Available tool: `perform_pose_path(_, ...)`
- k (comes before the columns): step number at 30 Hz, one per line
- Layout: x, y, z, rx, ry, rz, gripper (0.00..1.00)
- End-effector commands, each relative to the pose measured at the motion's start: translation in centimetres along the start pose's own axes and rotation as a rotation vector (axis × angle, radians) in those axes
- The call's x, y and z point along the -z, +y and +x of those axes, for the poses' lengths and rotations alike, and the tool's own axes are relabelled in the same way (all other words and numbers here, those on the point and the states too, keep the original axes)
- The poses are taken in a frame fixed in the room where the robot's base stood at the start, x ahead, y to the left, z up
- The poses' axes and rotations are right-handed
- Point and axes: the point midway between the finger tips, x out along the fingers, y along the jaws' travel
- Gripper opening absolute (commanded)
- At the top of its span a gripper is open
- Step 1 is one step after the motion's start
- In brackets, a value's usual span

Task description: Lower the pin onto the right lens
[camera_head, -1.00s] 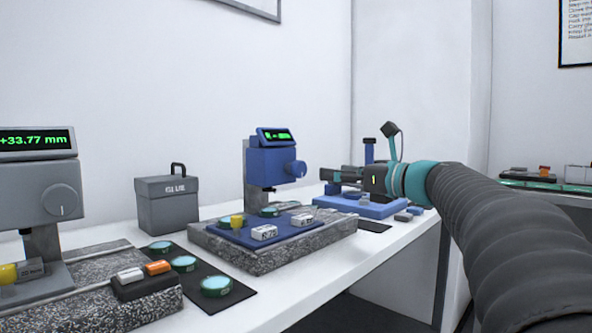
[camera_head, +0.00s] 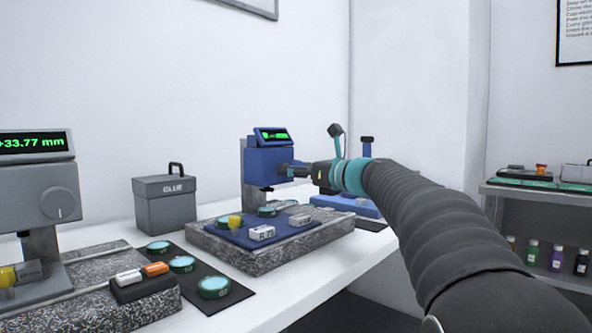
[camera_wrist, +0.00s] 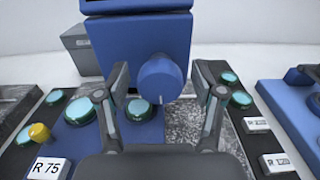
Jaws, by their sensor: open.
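The blue gauge (camera_head: 268,163) stands on a granite base, with a lit display on top. Its dark pin (camera_head: 267,188) points down from the housing, with a visible gap above a green-rimmed lens (camera_head: 267,212). In the wrist view the right one of two lenses on the blue tray is this lens (camera_wrist: 138,108), below the housing; the pin is not distinguishable there. The other lens (camera_wrist: 80,110) lies to its left. The blue knob (camera_wrist: 160,82) sits between the spread fingers of my gripper (camera_wrist: 163,72). My gripper (camera_head: 300,171) is open at the gauge's right side; it hides the knob there.
The blue tray (camera_head: 245,238) carries a yellow-topped piece (camera_head: 235,221) and a white R 75 block (camera_head: 262,233). A grey gauge (camera_head: 38,190) and a grey GLUE box (camera_head: 165,203) stand to the left. Another blue device (camera_head: 345,203) stands behind my gripper.

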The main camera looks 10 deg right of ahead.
Motion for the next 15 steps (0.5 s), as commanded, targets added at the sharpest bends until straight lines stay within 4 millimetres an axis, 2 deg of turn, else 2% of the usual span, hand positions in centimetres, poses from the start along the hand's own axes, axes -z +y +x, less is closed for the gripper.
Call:
perform_pose_path(2,0.0,-0.01,-0.02,0.0,0.0,0.0,0.68)
perform_pose_path(9,0.0,-0.02,-0.04,0.0,0.0,0.0,0.08)
perform_pose_path(15,0.02,-0.01,-0.03,0.0,0.0,-0.006,0.08)
